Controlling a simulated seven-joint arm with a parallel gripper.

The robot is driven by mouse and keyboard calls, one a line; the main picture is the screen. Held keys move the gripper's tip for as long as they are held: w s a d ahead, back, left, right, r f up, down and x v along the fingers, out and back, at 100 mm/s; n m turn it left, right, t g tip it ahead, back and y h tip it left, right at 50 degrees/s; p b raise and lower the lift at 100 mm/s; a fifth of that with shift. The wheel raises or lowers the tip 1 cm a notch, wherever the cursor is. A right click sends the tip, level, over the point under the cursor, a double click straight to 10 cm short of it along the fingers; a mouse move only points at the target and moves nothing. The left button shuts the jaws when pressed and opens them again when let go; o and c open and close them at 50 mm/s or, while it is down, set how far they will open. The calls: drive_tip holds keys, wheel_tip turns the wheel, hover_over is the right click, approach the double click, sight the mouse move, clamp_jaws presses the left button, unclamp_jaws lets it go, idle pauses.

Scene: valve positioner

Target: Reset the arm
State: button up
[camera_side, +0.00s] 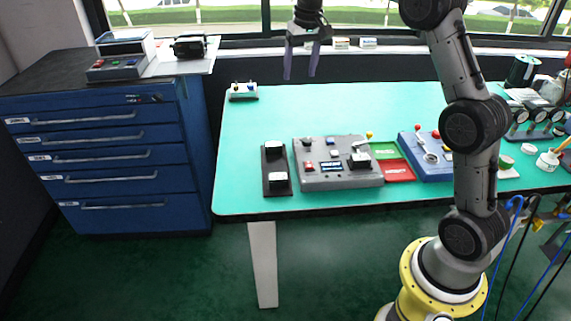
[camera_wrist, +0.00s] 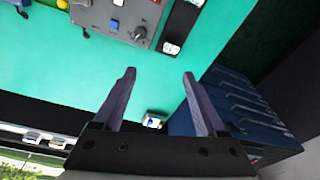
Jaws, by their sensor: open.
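My gripper (camera_side: 301,62) is raised above the back of the green table (camera_side: 330,103), near the window, with its fingers pointing down. Its two purple-grey fingers are apart with nothing between them. In the wrist view my gripper (camera_wrist: 160,90) also shows open and empty. A grey control box (camera_side: 337,178) with buttons and a small display sits near the table's front edge, well apart from my gripper. It shows in part at the top of the wrist view (camera_wrist: 118,18).
A black strip with two white-topped switches (camera_side: 276,180) lies left of the control box. Green (camera_side: 384,150) and red (camera_side: 398,171) trays and a blue box (camera_side: 425,165) lie to its right. A small box (camera_side: 243,91) is at the back left. A blue drawer cabinet (camera_side: 110,150) stands left.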

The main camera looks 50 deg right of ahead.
drive_tip(key=s+a+r+n+t, duration=0.1)
drive_tip(key=s+a+r+n, duration=0.1)
drive_tip(key=s+a+r, duration=0.55)
drive_tip(key=s+a+r+n+t, duration=0.1)
drive_tip(key=s+a+r+t, duration=0.3)
drive_tip(key=s, duration=0.7)
drive_tip(key=s+a+f+n+g, duration=0.1)
drive_tip(key=s+a+f, duration=0.3)
drive_tip(key=s+f, duration=0.9)
drive_tip(key=shift+s+a+f+n+y, duration=0.15)
drive_tip(key=shift+s+a+n+y, duration=0.15)
drive_tip(key=shift+s+n, duration=0.6)
drive_tip(key=shift+s, duration=0.1)
